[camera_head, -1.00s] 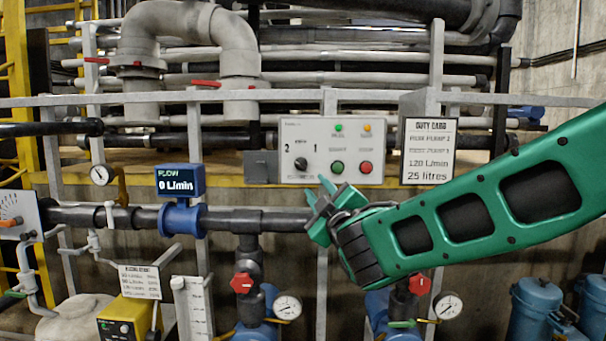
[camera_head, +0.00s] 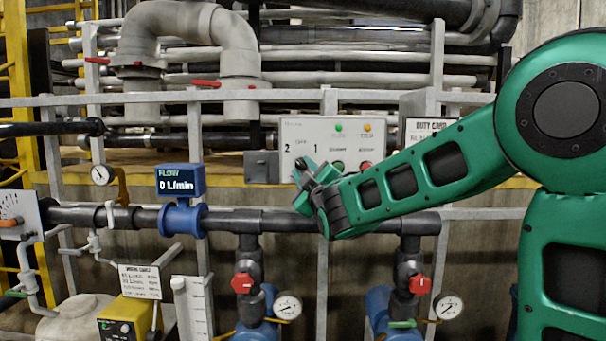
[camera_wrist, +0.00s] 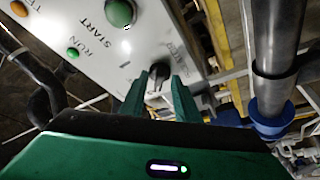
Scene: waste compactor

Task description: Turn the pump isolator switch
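The pump isolator switch is a dark rotary knob on a pale control panel (camera_head: 300,130), below the marks 2, OFF and 1. In the wrist view the knob (camera_wrist: 157,76) shows between and just beyond the two green fingers of my gripper (camera_wrist: 160,88). The fingers are apart, one on each side of the knob. I cannot tell whether they touch it.
The panel also has a green start button (camera_wrist: 120,12), a green run lamp (camera_wrist: 72,52) and an amber trip lamp (camera_head: 367,128). A grey box (camera_head: 261,164) adjoins its left side. A blue flow meter (camera_head: 180,180) reads 0 L/min. My arm partly covers the duty card (camera_head: 425,126).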

